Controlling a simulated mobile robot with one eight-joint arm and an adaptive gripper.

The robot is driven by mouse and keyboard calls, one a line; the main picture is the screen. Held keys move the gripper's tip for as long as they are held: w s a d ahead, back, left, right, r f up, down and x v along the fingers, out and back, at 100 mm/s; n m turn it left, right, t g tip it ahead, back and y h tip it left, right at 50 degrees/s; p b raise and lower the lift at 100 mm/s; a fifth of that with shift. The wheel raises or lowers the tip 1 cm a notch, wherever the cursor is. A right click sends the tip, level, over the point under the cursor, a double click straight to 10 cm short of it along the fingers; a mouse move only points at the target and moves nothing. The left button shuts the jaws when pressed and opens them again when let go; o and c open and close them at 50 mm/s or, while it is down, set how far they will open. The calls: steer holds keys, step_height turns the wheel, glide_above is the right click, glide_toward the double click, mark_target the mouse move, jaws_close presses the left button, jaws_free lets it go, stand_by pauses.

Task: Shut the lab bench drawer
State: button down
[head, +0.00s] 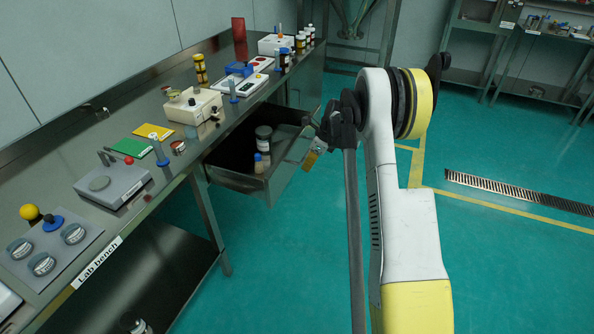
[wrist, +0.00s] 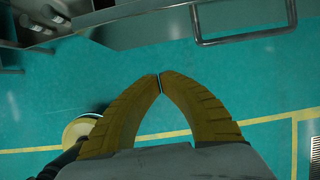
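The lab bench drawer (head: 232,184) is a grey metal box pulled out from under the bench, with a few jars in it. Its front and bar handle face right in the head view. In the wrist view the drawer (wrist: 140,25) is at the top, and its handle (wrist: 245,38) sticks out at the upper right. My gripper (head: 311,160) is just outside the drawer front in the head view. In the wrist view its yellow fingers (wrist: 160,82) meet at the tips with nothing between them, apart from the handle.
The lab bench (head: 112,240) runs along the left wall with instruments, dishes and bottles on top. A dark jar (head: 263,138) and a smaller capped bottle (head: 259,163) stand inside the drawer. The green floor to the right is clear, with yellow lines and a drain grate (head: 515,190).

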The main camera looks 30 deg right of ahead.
mark_target(289, 176)
steer(key=shift+w+a+f+b, duration=0.75)
steer(key=shift+w+f, duration=0.2)
steer(key=shift+f, duration=0.35)
steer(key=shift+w+a+f+b, duration=0.7)
steer(key=shift+w+f, duration=0.25)
steer(key=shift+f, duration=0.3)
steer(key=shift+w+a+f+b, duration=0.75)
steer(key=shift+w+f, duration=0.2)
steer(key=shift+f, duration=0.35)
steer(key=shift+w+a, duration=0.1)
